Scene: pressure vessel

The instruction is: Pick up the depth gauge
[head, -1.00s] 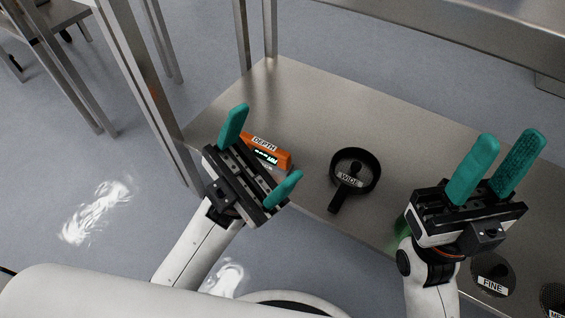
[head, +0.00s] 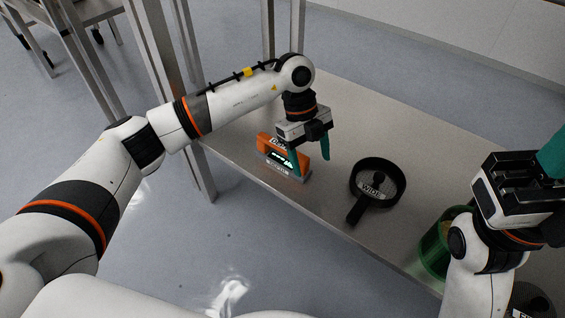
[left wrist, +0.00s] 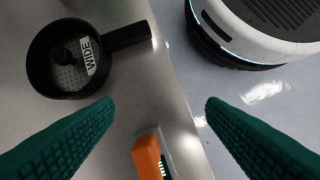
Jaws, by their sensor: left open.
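The depth gauge (head: 276,148), an orange block with a grey base and a small lit display, stands on the steel shelf near its front edge. My left gripper (head: 310,158) points down over the shelf, open and empty, its teal fingers close beside the gauge's right end. The left finger overlaps the gauge in the head view. In the left wrist view the gauge (left wrist: 150,158) shows at the bottom, between the open fingers (left wrist: 160,105), partly cut off by the frame. My right gripper (head: 548,165) is at the right edge, its fingertips cut off.
A black round sieve labelled WIDE (head: 377,186) lies on the shelf (head: 420,150) right of the gauge, handle toward the front edge. A green container (head: 436,245) stands near my right arm. Metal posts (head: 190,110) rise at the shelf's left. The back of the shelf is clear.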

